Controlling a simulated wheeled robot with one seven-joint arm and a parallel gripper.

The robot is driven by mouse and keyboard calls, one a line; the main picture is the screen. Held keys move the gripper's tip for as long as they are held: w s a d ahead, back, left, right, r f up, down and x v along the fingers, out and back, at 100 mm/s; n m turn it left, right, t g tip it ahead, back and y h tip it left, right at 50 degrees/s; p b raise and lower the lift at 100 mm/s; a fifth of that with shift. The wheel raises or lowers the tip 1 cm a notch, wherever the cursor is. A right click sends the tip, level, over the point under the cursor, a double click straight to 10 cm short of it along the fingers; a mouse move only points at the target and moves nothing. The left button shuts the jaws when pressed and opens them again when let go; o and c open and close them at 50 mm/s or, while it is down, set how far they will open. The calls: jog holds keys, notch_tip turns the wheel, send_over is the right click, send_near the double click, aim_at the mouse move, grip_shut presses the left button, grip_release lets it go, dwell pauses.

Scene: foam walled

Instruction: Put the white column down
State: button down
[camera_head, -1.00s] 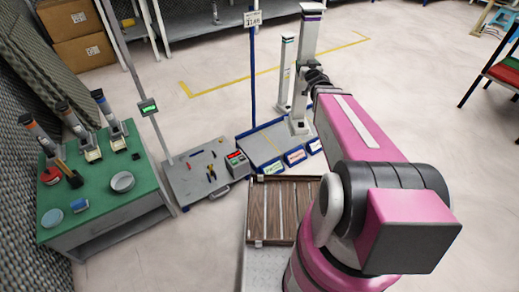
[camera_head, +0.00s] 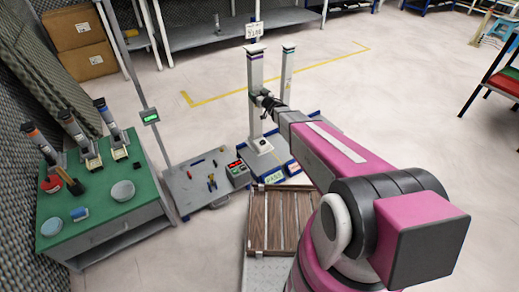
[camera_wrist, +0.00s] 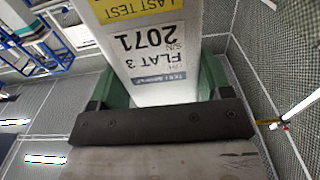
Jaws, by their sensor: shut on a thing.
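The white column (camera_head: 256,72), with a purple band near its top and a square foot, is upright in the head view. My gripper (camera_head: 266,101) is shut on it at mid-height. In the wrist view the column (camera_wrist: 160,55) lies between green finger pads, with its label upside down and a yellow strip. Its foot is over the blue-edged platform (camera_head: 281,170); I cannot tell whether it touches. My arm hides the right part of the platform.
A grey bench scale (camera_head: 199,178) with tools on it is left of the platform. The green-topped bench (camera_head: 97,188) with columns and bowls stands further left. A slatted wooden rack (camera_head: 275,222) lies in front. Open floor is behind, around a yellow line (camera_head: 330,66).

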notch_tip(320, 180, down, 10)
dwell(0.7)
jog(key=shift+a+f, duration=0.1)
jog(key=shift+c, duration=0.2)
grip_release()
